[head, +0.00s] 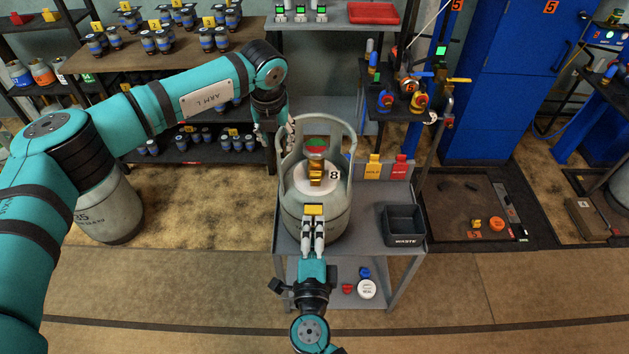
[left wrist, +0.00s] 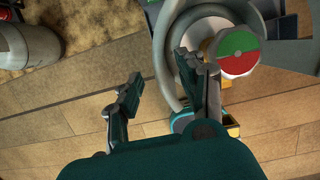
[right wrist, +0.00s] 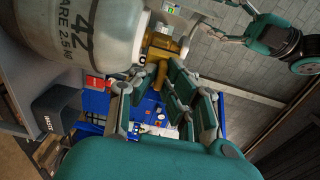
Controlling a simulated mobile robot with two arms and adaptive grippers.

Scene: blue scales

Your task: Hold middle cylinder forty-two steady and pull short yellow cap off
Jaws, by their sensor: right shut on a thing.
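The grey cylinder marked 42 (head: 300,215) stands upright on a cart, with a brass valve (head: 316,177) under a red and green top inside its collar. Its number shows in the right wrist view (right wrist: 95,40). My right gripper (head: 313,218) is in front of it, shut on the short yellow cap (head: 313,209). Whether the cap still touches the valve outlet cannot be told. My left gripper (head: 278,135) is at the collar's left side. In the left wrist view (left wrist: 160,85) its fingers are wide apart, with the collar rim (left wrist: 165,50) between them.
A dark bin (head: 404,225) stands on the cart's right side, with yellow (head: 373,167) and red (head: 399,168) holders behind it. Loose caps lie on the lower shelf, including a white one (head: 366,289). Shelves with small valves stand at the back left.

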